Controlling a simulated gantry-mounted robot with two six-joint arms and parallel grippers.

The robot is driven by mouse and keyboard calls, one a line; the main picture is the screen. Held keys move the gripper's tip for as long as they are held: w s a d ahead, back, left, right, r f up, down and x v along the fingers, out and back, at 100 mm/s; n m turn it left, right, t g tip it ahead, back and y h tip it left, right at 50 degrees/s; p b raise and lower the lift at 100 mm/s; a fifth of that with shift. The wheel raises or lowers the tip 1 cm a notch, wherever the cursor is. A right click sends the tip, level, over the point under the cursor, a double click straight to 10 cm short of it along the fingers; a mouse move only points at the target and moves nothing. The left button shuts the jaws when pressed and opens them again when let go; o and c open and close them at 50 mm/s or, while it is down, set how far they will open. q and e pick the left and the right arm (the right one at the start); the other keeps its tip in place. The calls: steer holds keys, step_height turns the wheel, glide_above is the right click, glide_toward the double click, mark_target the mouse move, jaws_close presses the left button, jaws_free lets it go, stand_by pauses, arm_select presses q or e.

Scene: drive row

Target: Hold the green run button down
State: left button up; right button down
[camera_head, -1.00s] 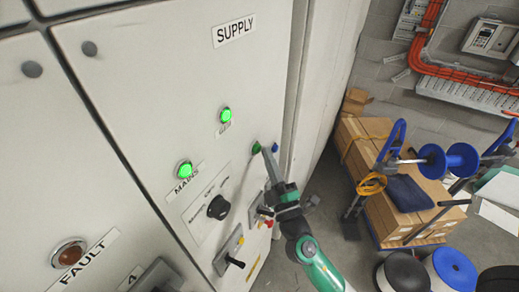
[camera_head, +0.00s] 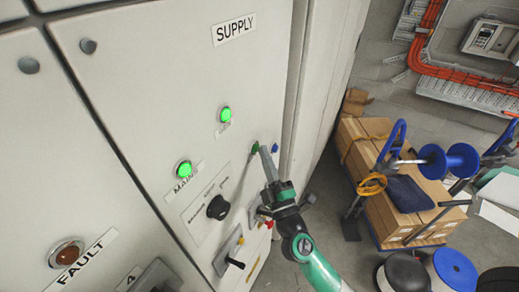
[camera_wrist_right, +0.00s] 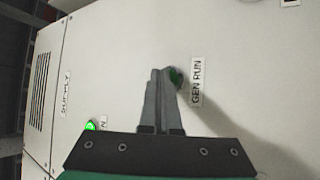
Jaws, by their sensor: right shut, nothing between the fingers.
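The green run button (camera_head: 255,148) is on the cabinet front, below the SUPPLY sign. It also shows in the right wrist view (camera_wrist_right: 177,76), beside the GEN RUN label (camera_wrist_right: 197,82). My right gripper (camera_head: 263,148) is shut and empty, its fingers pointing at the panel. In the right wrist view its fingertips (camera_wrist_right: 160,74) overlap the near side of the button, hiding part of it. I cannot tell whether they touch it or whether the button is pressed in. My left gripper is not in view.
A blue button (camera_head: 275,148) sits just right of the green one. Below are a rotary selector (camera_head: 218,207) and a lever switch (camera_head: 235,263). Two green lamps are lit, one marked MAINS (camera_head: 183,169). A trolley with boxes (camera_head: 400,205) stands on the floor at right.

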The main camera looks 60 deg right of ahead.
stand_by(0.4)
steer(key=shift+s, duration=0.9)
steer(key=s, duration=0.5)
stand_by(0.4)
